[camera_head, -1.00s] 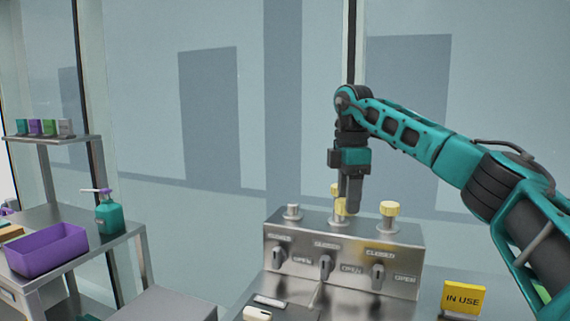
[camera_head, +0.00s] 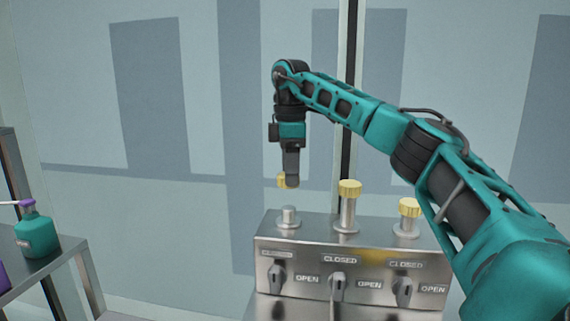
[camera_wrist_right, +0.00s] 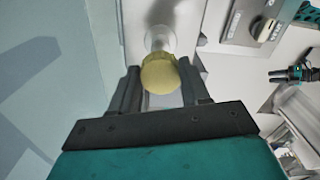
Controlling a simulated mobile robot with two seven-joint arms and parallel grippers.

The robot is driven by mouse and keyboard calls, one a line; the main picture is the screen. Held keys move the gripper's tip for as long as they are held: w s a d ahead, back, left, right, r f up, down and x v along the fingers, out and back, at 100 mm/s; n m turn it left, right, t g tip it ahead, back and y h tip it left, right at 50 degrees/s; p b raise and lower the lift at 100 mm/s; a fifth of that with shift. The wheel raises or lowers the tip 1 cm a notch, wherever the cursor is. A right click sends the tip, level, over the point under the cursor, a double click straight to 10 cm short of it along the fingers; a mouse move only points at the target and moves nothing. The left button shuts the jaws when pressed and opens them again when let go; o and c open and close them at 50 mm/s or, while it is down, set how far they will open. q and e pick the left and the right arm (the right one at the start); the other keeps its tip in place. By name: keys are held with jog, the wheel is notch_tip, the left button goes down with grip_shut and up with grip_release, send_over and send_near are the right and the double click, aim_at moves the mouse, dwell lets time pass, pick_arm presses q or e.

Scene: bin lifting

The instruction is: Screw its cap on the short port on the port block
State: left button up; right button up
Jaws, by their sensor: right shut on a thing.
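The steel port block (camera_head: 345,252) has three ports on top. The short port (camera_head: 288,217) at the left is a bare metal stub without a cap. My right gripper (camera_head: 289,182) points down above it, shut on a ribbed yellow cap (camera_head: 282,181). The cap is clear of the short port, with a visible gap beneath it. In the right wrist view the yellow cap (camera_wrist_right: 159,75) sits between the fingers, with a metal port (camera_wrist_right: 158,38) beyond it.
The tall middle port (camera_head: 348,209) and the right port (camera_head: 408,221) wear yellow caps, close to the right of my gripper. Several valve handles (camera_head: 339,282) line the block's front. A teal spray bottle (camera_head: 36,234) stands on a side table at left.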

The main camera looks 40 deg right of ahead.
aim_at(290, 207)
jog(key=shift+s+f, duration=0.15)
jog(key=shift+f, duration=0.65)
jog(key=shift+f+b, duration=0.3)
jog(key=shift+f, duration=1.25)
jog(key=shift+p, duration=0.3)
jog(key=shift+f, duration=1)
dwell(1.9)
jog(key=o, duration=1.1)
jog(key=shift+c, duration=0.4)
